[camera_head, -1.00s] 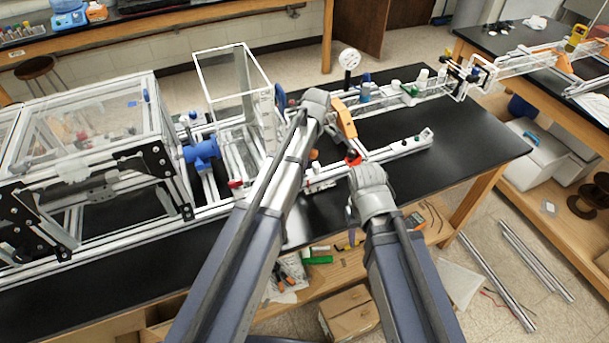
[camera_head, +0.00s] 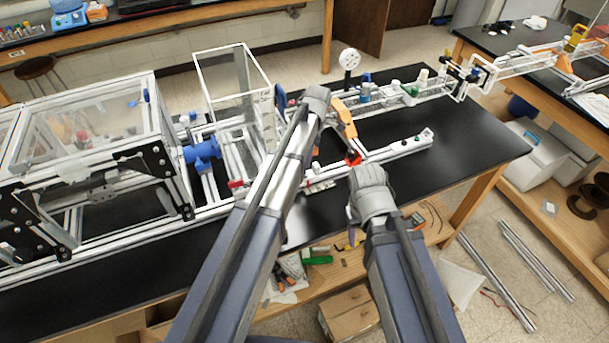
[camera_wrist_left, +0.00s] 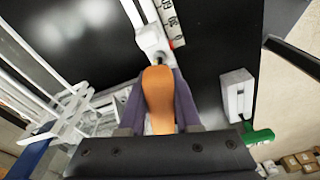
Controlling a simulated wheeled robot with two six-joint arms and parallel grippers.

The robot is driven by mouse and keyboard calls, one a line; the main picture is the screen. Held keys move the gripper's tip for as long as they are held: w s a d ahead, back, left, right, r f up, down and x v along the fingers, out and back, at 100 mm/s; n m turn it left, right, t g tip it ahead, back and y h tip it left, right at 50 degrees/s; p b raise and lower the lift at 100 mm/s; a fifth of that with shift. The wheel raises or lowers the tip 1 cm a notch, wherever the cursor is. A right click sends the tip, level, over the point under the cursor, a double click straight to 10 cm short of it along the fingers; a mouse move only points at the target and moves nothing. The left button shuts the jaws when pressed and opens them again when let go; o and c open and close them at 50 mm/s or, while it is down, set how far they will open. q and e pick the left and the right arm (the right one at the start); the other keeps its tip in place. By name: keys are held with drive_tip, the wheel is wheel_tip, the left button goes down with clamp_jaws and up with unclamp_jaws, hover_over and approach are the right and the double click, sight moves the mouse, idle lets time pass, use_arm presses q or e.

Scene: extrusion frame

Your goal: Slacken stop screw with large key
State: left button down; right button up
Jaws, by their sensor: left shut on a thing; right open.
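My left gripper (camera_wrist_left: 158,88) is shut on the orange handle of the large key (camera_wrist_left: 158,108) in the left wrist view, a purple finger on each side. The far end of the handle meets a pale stop block (camera_wrist_left: 151,40) beside a red-and-white scale (camera_wrist_left: 171,20). The stop screw and the key's tip cannot be made out.
An orange piece (camera_head: 345,120) stands right of my left wrist. A clear open box (camera_head: 232,80) and a metal frame (camera_head: 75,130) stand to the left. A dial gauge (camera_head: 349,60) rises behind. The black bench (camera_head: 465,150) is bare to the right.

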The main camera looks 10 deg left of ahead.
use_arm(q)
drive_tip(key=shift+n, duration=0.3)
drive_tip(key=shift+s+m, duration=0.1)
drive_tip(key=shift+m, duration=0.9)
drive_tip(key=shift+r, duration=0.15)
drive_tip(key=shift+r+p, duration=1.4)
drive_tip(key=shift+p, duration=0.1)
